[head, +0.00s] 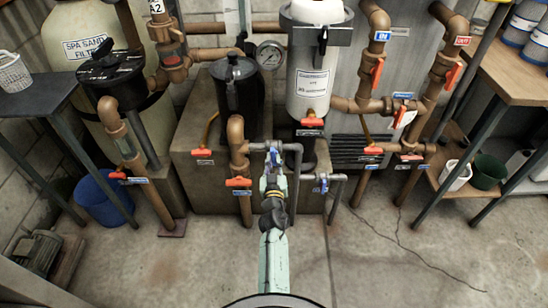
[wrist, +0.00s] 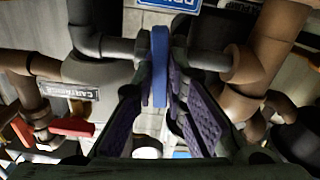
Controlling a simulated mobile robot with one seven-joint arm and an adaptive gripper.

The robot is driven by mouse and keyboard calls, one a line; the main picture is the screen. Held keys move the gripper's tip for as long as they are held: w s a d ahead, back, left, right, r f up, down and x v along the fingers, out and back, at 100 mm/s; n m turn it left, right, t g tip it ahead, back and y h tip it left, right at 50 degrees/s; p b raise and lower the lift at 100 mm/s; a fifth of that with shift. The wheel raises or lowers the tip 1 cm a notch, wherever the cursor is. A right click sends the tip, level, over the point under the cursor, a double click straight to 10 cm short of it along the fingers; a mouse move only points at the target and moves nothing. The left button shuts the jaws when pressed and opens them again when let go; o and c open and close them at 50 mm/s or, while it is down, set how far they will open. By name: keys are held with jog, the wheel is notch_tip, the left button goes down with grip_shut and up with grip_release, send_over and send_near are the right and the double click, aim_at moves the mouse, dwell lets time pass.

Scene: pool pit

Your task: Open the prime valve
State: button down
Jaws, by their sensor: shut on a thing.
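A blue valve handle (head: 274,156) sits on a grey pipe assembly at the middle of the head view, in front of the dark pump housing. In the wrist view the blue handle (wrist: 160,66) stands upright between the purple-padded fingers, on a grey horizontal pipe. My gripper (head: 273,172) reaches in from below and is shut on this handle; its fingers (wrist: 160,95) lie on either side of it. A blue label (wrist: 170,4) behind it is cut off and upside down, so I cannot read its name. The gripper partly hides the valve in the head view.
A second blue valve handle (head: 322,186) is close on the right. Orange handles (head: 238,182) sit on nearby copper pipes. A white cylinder (head: 312,75) and pressure gauge (head: 269,54) stand behind. A blue bucket (head: 103,199) is at left; the front floor is clear.

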jog(key=n, duration=0.8)
jog(key=shift+n, duration=0.3)
jog(key=n, duration=0.8)
jog(key=c, duration=1.5)
grip_release()
jog(key=shift+s, duration=0.1)
jog(key=shift+s, duration=3.4)
